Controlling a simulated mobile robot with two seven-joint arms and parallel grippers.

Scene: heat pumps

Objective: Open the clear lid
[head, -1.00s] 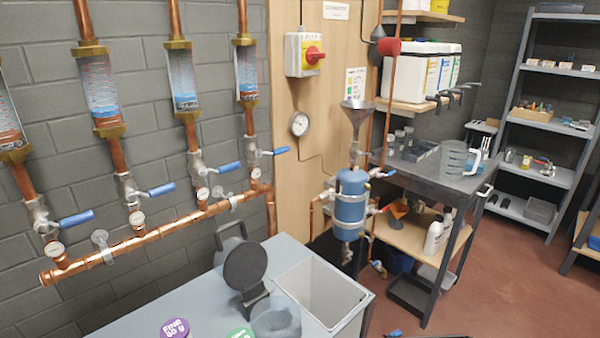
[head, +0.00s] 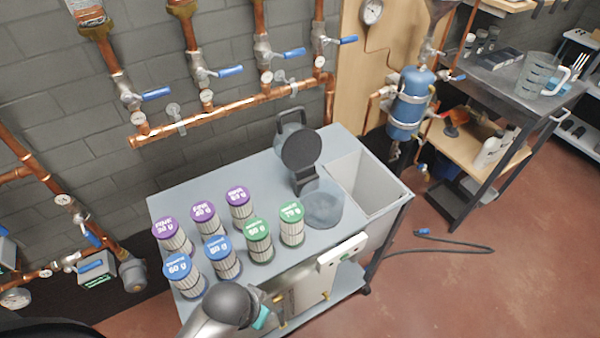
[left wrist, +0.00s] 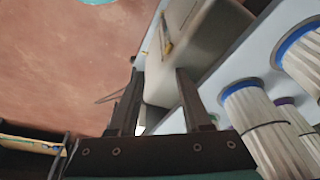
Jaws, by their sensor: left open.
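A translucent grey round piece (head: 322,208) sits on the right part of the cart top, beside the sink basin; it may be the clear lid, but I cannot tell for sure. A dark round disc (head: 301,149) stands upright on a hinge-like mount just behind it. My left gripper (head: 280,298) is low in front of the cart, apart from both. In the left wrist view its two fingers (left wrist: 158,102) are spread and empty, with a pale unit beyond them. My right gripper is not in view.
Several pleated filters (head: 215,255) with purple, blue and green caps crowd the cart top's left and front. An open basin (head: 370,185) is at the right. A pale front unit (head: 305,290) has brass fittings. Copper pipes (head: 230,106) run behind. A hose (head: 450,248) lies on the floor.

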